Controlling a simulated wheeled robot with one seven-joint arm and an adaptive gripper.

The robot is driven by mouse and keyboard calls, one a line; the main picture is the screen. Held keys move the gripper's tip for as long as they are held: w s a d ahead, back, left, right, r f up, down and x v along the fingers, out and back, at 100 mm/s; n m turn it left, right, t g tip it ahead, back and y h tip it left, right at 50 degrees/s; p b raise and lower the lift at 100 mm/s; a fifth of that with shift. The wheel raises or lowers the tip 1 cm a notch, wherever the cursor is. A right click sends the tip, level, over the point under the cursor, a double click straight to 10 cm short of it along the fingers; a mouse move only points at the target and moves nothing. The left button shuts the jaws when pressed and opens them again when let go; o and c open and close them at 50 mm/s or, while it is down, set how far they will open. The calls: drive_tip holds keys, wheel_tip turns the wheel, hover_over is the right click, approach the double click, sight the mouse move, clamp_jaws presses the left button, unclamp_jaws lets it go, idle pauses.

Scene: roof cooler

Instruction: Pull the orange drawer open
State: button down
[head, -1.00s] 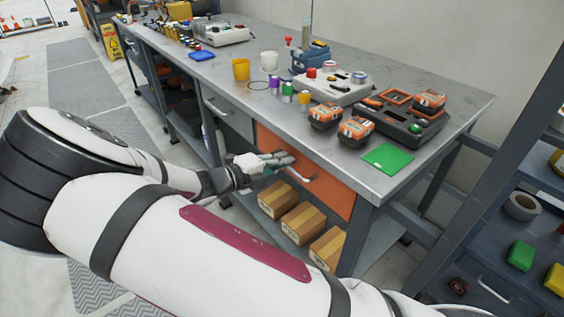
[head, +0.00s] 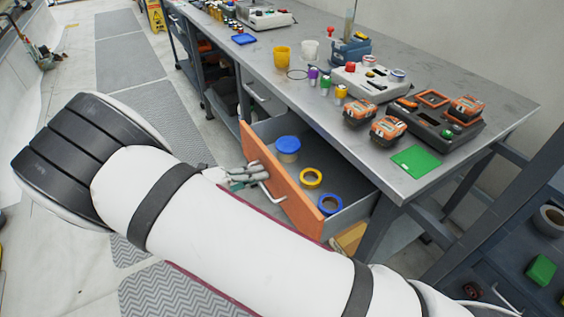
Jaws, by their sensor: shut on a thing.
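The orange drawer (head: 281,188) is pulled well out from under the grey workbench (head: 400,180) in the head view. Its orange front stands clear of the bench and its grey inside shows. A jar with a blue lid (head: 288,147), a yellow ring (head: 311,178) and a blue ring (head: 330,204) lie in it. A pale bar handle (head: 271,194) is on the front. My gripper (head: 257,179) is shut at the handle, against the drawer front.
The benchtop holds a yellow cup (head: 281,56), orange-black batteries (head: 388,130) and a green pad (head: 415,161). A cardboard box (head: 349,239) is below the drawer. A dark shelf unit (head: 500,262) stands at right. Floor at left is open, with grey mats (head: 150,107).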

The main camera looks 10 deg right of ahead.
drive_tip(key=f+b+v, duration=0.1)
drive_tip(key=f+v, duration=0.1)
drive_tip(key=v, duration=0.8)
drive_tip(key=shift+s+a, duration=0.3)
drive_tip(key=shift+a, duration=0.25)
drive_tip(key=c, duration=2)
unclamp_jaws()
drive_tip(key=shift+f, duration=0.1)
drive_tip(key=shift+a, duration=0.1)
drive_tip(key=v, duration=1.1)
drive_tip(key=shift+s+a, duration=0.2)
drive_tip(key=shift+a, duration=0.15)
